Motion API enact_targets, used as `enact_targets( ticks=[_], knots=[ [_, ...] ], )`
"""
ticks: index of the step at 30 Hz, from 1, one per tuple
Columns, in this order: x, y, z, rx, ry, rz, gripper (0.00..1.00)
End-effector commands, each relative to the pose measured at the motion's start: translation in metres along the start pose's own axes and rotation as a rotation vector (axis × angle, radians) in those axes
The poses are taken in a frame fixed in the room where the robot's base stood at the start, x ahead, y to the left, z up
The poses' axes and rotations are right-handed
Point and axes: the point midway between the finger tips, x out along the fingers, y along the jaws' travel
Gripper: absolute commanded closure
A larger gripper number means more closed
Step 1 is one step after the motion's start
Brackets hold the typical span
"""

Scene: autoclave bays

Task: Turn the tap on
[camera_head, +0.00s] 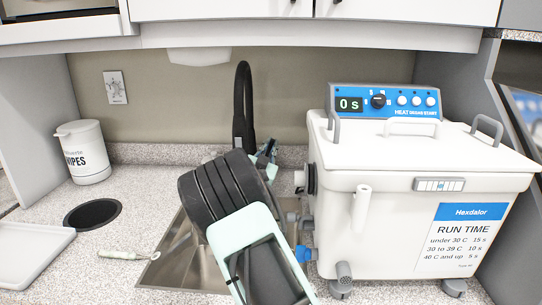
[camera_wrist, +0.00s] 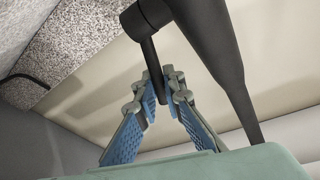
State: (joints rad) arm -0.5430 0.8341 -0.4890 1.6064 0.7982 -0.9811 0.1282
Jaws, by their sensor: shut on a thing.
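The black tap (camera_head: 242,110) rises in a tall gooseneck behind the sink (camera_head: 160,271). In the wrist view the tap's dark spout (camera_wrist: 218,55) runs down the right of the picture, with its thin lever (camera_wrist: 149,57) beside it. My gripper (camera_wrist: 160,85) is shut on the lever, its blue-padded fingers on either side of it. In the head view my gripper (camera_head: 267,152) is by the tap's lower part, and my arm hides the tap's base, the lever and much of the sink. No water is visible.
A white Hexdalor bath (camera_head: 408,204) stands close on the right, its side fittings near my arm. At left are a wipes tub (camera_head: 87,158), a round counter hole (camera_head: 92,214), a white tray (camera_head: 30,256) and a small thermometer-like stick (camera_head: 118,254). Cabinets hang above.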

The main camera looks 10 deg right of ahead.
Motion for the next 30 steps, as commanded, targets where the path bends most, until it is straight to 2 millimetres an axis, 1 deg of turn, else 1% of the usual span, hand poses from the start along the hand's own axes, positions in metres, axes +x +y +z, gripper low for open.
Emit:
enact_targets(
  ticks=[1,2,12,23,24,28,30],
  knots=[
    [-0.0022,0.0024,0.0059,0.005,0.015,-0.005,1.00],
    [-0.0027,0.0025,0.0060,0.006,0.023,-0.008,1.00],
    [-0.0067,0.0021,0.0016,0.021,0.091,-0.029,1.00],
    [-0.0066,0.0014,-0.0006,0.021,0.095,-0.031,1.00],
    [-0.0067,0.0013,-0.0006,0.021,0.095,-0.031,0.88],
    [-0.0067,0.0013,-0.0005,0.021,0.095,-0.031,0.74],
    [-0.0067,0.0013,-0.0004,0.021,0.095,-0.031,0.73]
  ],
)
